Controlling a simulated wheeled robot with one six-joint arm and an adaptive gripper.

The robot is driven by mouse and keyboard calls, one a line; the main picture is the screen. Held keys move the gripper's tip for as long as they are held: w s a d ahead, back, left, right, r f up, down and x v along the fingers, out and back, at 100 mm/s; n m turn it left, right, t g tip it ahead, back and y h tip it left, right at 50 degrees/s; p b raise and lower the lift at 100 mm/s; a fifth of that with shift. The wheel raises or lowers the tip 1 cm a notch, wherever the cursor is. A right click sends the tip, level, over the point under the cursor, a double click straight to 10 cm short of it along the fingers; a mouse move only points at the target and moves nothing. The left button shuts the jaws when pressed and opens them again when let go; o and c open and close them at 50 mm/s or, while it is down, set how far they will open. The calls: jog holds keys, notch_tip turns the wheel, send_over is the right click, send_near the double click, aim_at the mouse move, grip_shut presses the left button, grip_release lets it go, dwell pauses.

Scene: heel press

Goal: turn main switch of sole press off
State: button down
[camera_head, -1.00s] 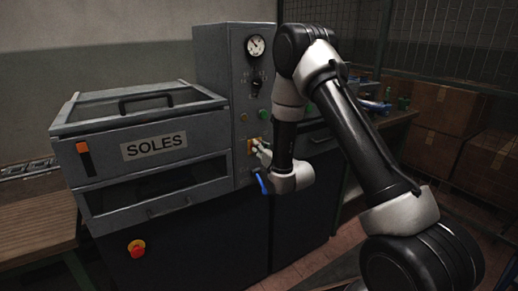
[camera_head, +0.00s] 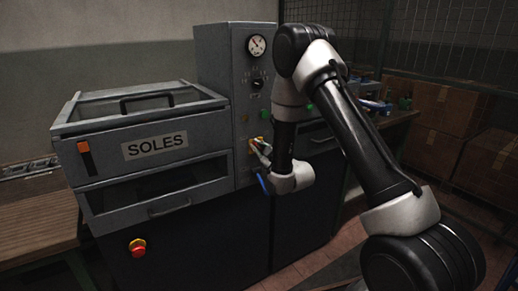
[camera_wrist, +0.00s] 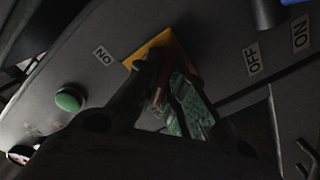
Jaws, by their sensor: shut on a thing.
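The sole press (camera_head: 110,150), a grey machine labelled SOLES, stands left of my arm. Its main switch has a yellow plate (camera_wrist: 165,48) on the grey control panel and a red handle (camera_wrist: 155,92). My gripper (camera_wrist: 172,95) is shut on the red handle, which shows only in part between the fingers. An ON label (camera_wrist: 103,54) and an OFF label (camera_wrist: 252,58) flank the plate in the wrist view. In the head view my gripper (camera_head: 260,152) is at the panel and hides most of the switch.
A round green button (camera_wrist: 69,99) is beside the switch. A pressure gauge (camera_head: 256,46) and a black knob (camera_head: 257,83) are higher on the panel. A red emergency stop (camera_head: 138,247) is low on the front. Cardboard boxes (camera_head: 440,110) stand at right.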

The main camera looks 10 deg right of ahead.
jog(key=shift+n, duration=0.6)
jog(key=shift+f, duration=0.1)
jog(key=c, duration=1.5)
grip_release()
jog(key=v, duration=1.2)
